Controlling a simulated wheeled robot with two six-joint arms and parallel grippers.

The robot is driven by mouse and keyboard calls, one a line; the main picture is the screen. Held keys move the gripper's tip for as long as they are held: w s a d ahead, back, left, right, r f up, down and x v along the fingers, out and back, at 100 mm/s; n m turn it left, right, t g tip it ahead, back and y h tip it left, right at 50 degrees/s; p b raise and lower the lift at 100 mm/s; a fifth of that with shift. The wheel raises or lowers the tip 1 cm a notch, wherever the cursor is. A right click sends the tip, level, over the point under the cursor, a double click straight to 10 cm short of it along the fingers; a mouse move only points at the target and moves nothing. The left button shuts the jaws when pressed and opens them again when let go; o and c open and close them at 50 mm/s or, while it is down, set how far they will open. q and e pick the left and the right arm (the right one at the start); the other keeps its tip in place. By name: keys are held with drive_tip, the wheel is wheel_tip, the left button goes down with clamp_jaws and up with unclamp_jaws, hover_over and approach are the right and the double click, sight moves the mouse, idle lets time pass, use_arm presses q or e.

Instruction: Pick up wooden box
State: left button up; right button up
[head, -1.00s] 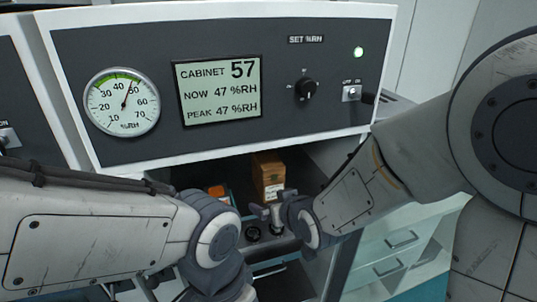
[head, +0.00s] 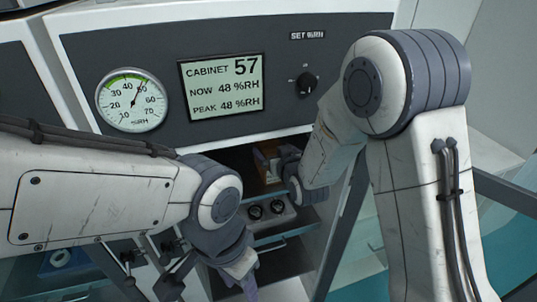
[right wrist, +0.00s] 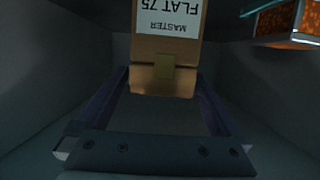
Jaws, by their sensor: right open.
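The wooden box (head: 268,166) stands inside the dark cabinet opening under the display panel. My right gripper (head: 288,166) is inside the opening at the box and partly hides it. In the right wrist view the box (right wrist: 187,52) is tan, with an upside-down white label reading "MASTER FLAT 75". There my right gripper (right wrist: 162,85) is open, its fingers to the left and right of the box's near lower part; contact cannot be told. My left arm crosses the lower left of the head view; part of its gripper (head: 250,284) shows at the bottom edge, jaws unclear.
An orange-filled case (right wrist: 290,22) sits beside the box in the right wrist view. The panel with humidity gauge (head: 132,100) and display (head: 221,86) overhangs the opening. Two black round knobs (head: 255,212) are near the cabinet's front. Cabinet walls are close on both sides.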

sight(269, 145)
drive_tip(key=shift+p+x, duration=0.7)
drive_tip(key=shift+x, duration=1.1)
drive_tip(key=shift+r, duration=0.1)
clamp_jaws()
drive_tip(key=shift+r, duration=0.1)
